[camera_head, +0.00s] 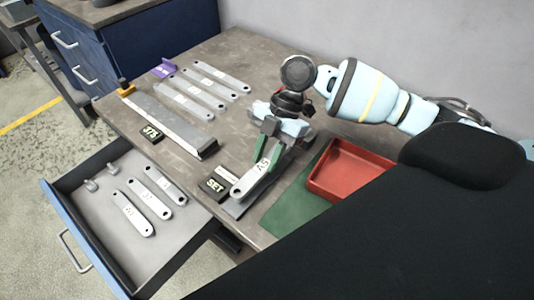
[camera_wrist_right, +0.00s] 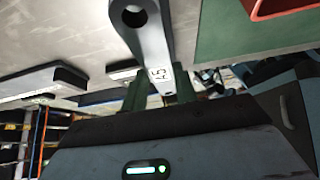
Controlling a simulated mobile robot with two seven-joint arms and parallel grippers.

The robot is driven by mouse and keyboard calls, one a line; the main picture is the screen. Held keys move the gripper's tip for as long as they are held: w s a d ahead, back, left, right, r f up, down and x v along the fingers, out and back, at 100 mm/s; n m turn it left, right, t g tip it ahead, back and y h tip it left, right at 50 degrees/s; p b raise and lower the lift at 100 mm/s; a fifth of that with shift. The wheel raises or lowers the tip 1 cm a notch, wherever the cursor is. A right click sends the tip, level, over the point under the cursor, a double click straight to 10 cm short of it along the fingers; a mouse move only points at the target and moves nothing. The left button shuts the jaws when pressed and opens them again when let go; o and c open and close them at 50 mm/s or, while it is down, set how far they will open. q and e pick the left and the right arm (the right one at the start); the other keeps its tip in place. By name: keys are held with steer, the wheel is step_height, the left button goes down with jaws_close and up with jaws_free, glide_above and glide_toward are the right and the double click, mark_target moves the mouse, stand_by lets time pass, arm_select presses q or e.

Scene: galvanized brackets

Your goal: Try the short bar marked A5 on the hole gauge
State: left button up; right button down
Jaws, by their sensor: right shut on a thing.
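The short bar marked A5 (camera_head: 246,183) is silver with a white label and a hole at its near end. My right gripper (camera_head: 270,150) is shut on it, with green fingers on both sides. In the right wrist view the bar (camera_wrist_right: 154,40) points away from the gripper (camera_wrist_right: 161,92), its holed end clear of the fingers. A dark grey plate (camera_head: 234,210) lies under the bar's near end, beside a black SET sign (camera_head: 216,185). The bar hides most of this plate; I cannot tell whether they touch or whether it is the hole gauge. My left gripper is out of view.
An open drawer (camera_head: 75,222) at left holds several labelled bars. A long grey fixture (camera_head: 168,121) with a 375 sign (camera_head: 151,132) lies left on the table. Several longer bars (camera_head: 189,100) lie behind it. A red tray (camera_head: 346,147) and green mat (camera_head: 290,213) are right.

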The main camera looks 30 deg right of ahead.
steer(key=shift+f+b, duration=0.45)
steer(key=shift+f, duration=0.9)
stand_by(1.9)
steer(key=c, duration=1)
jaws_free()
steer(key=v, duration=0.7)
steer(key=shift+w+d+r, duration=0.1)
steer(key=shift+d+r, duration=0.05)
steer(key=shift+r, duration=0.2)
